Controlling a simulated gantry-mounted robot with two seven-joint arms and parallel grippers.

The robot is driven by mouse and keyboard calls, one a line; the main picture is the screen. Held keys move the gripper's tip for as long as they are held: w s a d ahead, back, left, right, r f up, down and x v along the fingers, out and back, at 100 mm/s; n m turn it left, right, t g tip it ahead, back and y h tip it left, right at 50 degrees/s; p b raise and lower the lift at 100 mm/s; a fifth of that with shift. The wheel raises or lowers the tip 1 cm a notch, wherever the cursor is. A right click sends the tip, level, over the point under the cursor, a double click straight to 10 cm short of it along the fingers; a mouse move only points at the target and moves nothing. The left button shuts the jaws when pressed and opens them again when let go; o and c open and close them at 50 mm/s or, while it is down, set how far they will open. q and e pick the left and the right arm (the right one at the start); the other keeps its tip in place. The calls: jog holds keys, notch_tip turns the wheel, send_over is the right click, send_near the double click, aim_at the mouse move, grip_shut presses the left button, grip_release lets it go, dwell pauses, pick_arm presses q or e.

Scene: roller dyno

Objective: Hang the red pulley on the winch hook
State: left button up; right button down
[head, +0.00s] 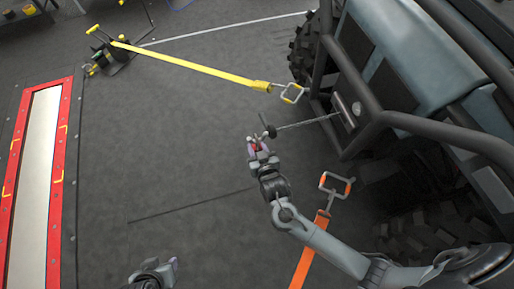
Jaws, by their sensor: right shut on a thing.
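My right gripper (256,143) reaches in from the lower right and is shut on the red pulley (254,147). Only a small red patch of the pulley shows between the fingers. The dark winch hook (268,128) is at the end of the winch cable (305,123), just beyond the gripper's fingertips. The pulley and hook are very close in the picture; I cannot tell whether they touch. My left gripper (170,268) is at the bottom edge, far from both, and its finger opening is not clear.
The off-road vehicle (430,60) with its tube bumper (372,128) fills the right side. A yellow strap (190,68) and an orange strap (309,250) end in metal hooks near it. A red-framed roller bed (67,140) lies at left. The grey floor between is clear.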

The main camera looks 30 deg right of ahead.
jog(key=c, duration=0.6)
grip_release()
jog(key=shift+c, duration=0.2)
